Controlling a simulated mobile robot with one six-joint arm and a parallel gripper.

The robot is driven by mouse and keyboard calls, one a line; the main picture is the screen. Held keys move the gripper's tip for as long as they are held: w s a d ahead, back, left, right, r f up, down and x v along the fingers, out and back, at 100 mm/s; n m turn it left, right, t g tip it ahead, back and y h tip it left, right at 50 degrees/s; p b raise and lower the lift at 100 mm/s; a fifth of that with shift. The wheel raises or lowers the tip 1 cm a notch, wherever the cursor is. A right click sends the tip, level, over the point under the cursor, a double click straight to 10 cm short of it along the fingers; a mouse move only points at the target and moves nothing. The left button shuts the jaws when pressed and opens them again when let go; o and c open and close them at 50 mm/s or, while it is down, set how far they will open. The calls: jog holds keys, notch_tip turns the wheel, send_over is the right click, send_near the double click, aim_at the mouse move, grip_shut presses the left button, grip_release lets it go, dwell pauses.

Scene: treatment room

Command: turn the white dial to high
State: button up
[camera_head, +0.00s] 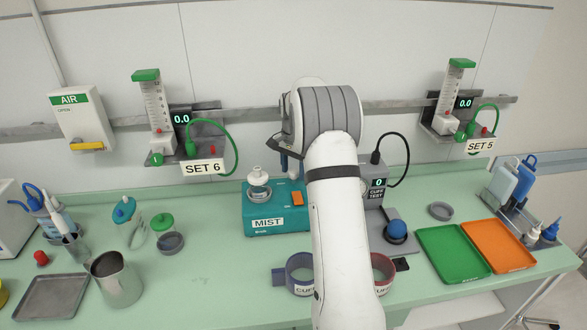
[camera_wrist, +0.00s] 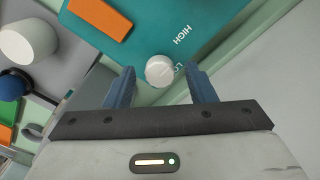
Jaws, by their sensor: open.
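The white dial (camera_wrist: 160,71) is on the edge of a teal panel in the wrist view, beside the words HIGH and LOW; the LOW word is partly covered. I cannot tell clearly where its pointer mark aims. My gripper (camera_wrist: 160,80) is open, its two blue fingers on either side of the dial, with gaps on both sides. In the head view the teal MIST box (camera_head: 262,235) stands mid-bench with an orange block (camera_head: 297,198) on it. There my arm hides the dial and most of the gripper.
Right of the MIST box stands the grey CUFF TEST unit (camera_head: 377,195) with a black cable. Two cuff rings (camera_head: 300,262) lie in front, partly behind my arm. A green tray (camera_head: 452,254) and an orange tray (camera_head: 498,246) lie at right. A metal jug (camera_head: 116,280) stands at left.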

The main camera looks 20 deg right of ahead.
aim_at(294, 171)
notch_tip(294, 171, up, 7)
jog(key=shift+r+b, duration=0.2)
jog(key=shift+b, duration=0.35)
jog(key=shift+r, duration=0.2)
